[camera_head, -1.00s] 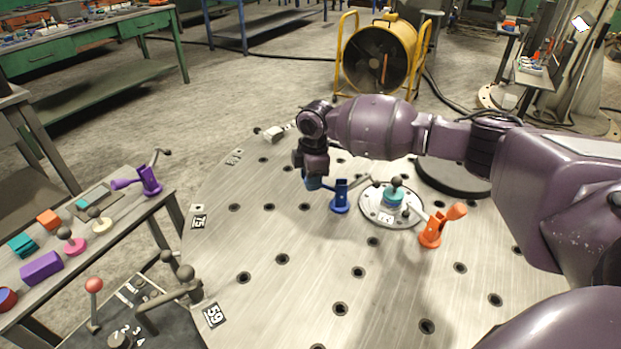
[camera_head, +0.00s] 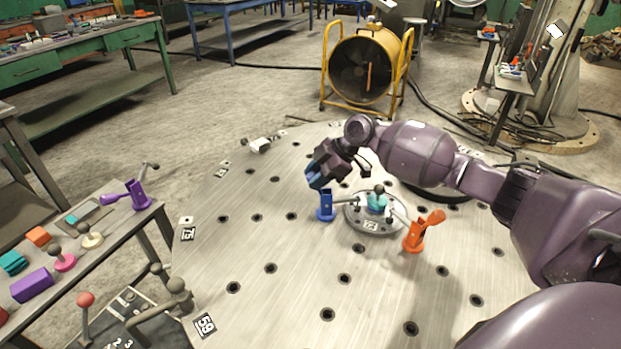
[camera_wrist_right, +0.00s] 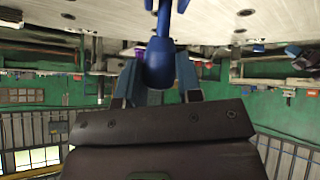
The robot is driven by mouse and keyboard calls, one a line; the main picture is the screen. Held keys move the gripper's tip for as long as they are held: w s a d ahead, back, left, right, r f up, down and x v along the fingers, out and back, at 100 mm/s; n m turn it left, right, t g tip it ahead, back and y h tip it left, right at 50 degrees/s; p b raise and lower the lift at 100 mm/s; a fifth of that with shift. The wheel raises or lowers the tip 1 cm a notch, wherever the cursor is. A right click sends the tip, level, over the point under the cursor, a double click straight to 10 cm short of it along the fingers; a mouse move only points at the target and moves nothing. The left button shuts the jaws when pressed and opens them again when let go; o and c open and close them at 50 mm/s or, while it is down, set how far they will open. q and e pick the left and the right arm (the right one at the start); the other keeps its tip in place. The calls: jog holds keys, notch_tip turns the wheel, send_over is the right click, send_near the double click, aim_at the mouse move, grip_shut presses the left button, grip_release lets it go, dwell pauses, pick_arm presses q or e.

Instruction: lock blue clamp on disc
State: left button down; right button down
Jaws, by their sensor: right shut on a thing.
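The blue clamp (camera_head: 326,208) stands upright on the round metal table at the left of the disc (camera_head: 356,226). Its arm reaches right, low over the disc's left edge; I cannot tell whether its tip touches. My right gripper (camera_head: 318,180) comes from above and right, tilted, and is shut on the clamp's blue handle. In the right wrist view the rounded handle end (camera_wrist_right: 159,65) sits between the two fingers. The grip partly hides the handle in the head view. My left gripper is not in view.
An orange clamp (camera_head: 416,237) stands at the disc's right, its arm toward the disc. A teal piece (camera_head: 376,204) sits mid-disc. The table (camera_head: 285,290) has several holes and is clear in front. A side bench with a purple clamp (camera_head: 137,196) is left.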

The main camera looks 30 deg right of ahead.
jog(key=shift+d, duration=0.1)
dwell(0.4)
jog(key=c, duration=0.8)
grip_release()
jog(key=shift+r, duration=0.1)
jog(key=p+v, duration=0.1)
jog(key=v, duration=0.9)
jog(key=shift+s+d+r, duration=0.15)
jog(key=shift+d+r, duration=0.05)
jog(key=shift+d, duration=0.1)
